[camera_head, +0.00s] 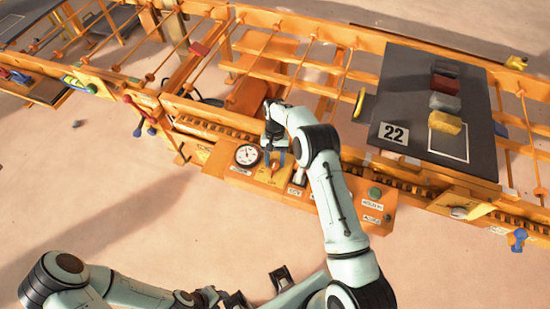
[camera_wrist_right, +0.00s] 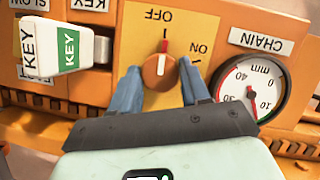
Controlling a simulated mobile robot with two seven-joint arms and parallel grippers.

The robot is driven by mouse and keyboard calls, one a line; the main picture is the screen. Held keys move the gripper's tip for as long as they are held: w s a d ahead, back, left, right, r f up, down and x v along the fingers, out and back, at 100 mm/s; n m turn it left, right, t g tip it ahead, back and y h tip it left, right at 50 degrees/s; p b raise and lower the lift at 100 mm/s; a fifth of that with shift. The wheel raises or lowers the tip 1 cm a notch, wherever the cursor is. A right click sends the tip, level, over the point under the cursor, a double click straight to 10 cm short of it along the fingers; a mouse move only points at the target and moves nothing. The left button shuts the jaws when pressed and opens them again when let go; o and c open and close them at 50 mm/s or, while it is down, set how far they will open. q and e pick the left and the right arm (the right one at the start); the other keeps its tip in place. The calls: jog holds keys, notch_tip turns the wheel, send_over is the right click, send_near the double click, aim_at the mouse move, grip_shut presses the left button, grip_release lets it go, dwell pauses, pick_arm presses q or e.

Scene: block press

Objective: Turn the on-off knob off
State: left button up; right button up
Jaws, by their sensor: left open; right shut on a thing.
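The orange on-off knob (camera_wrist_right: 160,72) is on the yellow plate of the panel in the right wrist view, with a white line and a red tip. The red tip points up at the tick below the OFF label (camera_wrist_right: 166,14). The ON label (camera_wrist_right: 200,48) is to its right. My right gripper (camera_wrist_right: 159,75) has its blue fingers on both sides of the knob and is shut on it. In the head view my right gripper (camera_head: 275,160) reaches down to the panel and partly hides the knob. My left gripper (camera_head: 258,288) is open and empty at the bottom, away from the panel.
A round dial (camera_wrist_right: 252,88) and a white-green KEY block (camera_wrist_right: 66,50) flank the knob. A green button (camera_head: 375,193) is further right on the panel. A dark board (camera_head: 405,85) with several blocks stands at the right. Bare floor (camera_head: 130,200) lies at the left.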

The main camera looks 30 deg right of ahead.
pick_arm(q)
jog(key=shift+w+r, duration=0.1)
jog(key=shift+r, duration=0.1)
pick_arm(e)
jog(key=shift+n, duration=0.4)
jog(key=o, duration=1)
jog(key=shift+r, duration=0.1)
pick_arm(q)
jog(key=w+r+p, duration=0.2)
jog(key=r+p, duration=0.1)
jog(key=shift+w+r, duration=0.15)
jog(key=shift+r, duration=0.15)
pick_arm(e)
jog(key=v, duration=1.3)
jog(key=shift+w+r, duration=0.1)
jog(key=shift+r, duration=0.05)
jog(key=shift+a, duration=0.1)
